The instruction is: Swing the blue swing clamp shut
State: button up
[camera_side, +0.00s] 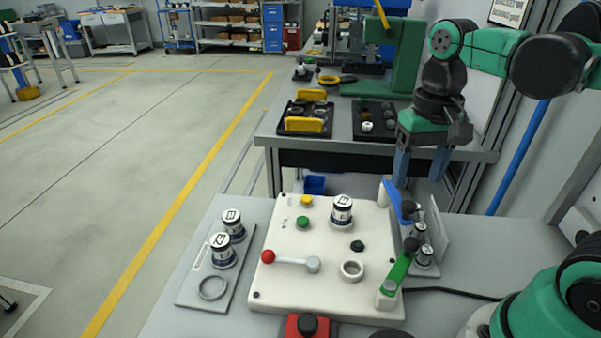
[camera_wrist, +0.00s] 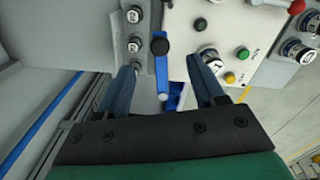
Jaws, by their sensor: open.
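The blue swing clamp (camera_side: 393,199) stands at the back right corner of the white panel (camera_side: 290,262). Its blue arm ends in a black knob and points along the panel's right edge, not over the labelled canister (camera_side: 341,211) on the panel. In the wrist view the clamp's blue arm (camera_wrist: 161,76) and black knob (camera_wrist: 160,46) appear between my fingers. My gripper (camera_side: 420,180) is open, its blue fingers pointing down close above and behind the clamp. In the wrist view my gripper (camera_wrist: 160,66) has a finger on each side of the arm, with visible gaps; contact is not seen.
A green clamp (camera_side: 398,270) stands at the panel's front right. Small canisters (camera_side: 424,256) stand just right of the panel. A red-knobbed lever (camera_side: 290,260), buttons and a grey ring (camera_side: 352,270) are on the panel. A grey tray (camera_side: 190,292) with canisters lies left.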

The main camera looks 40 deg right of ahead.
aim_at(410, 204)
jog(key=shift+f, duration=2.6)
grip_shut()
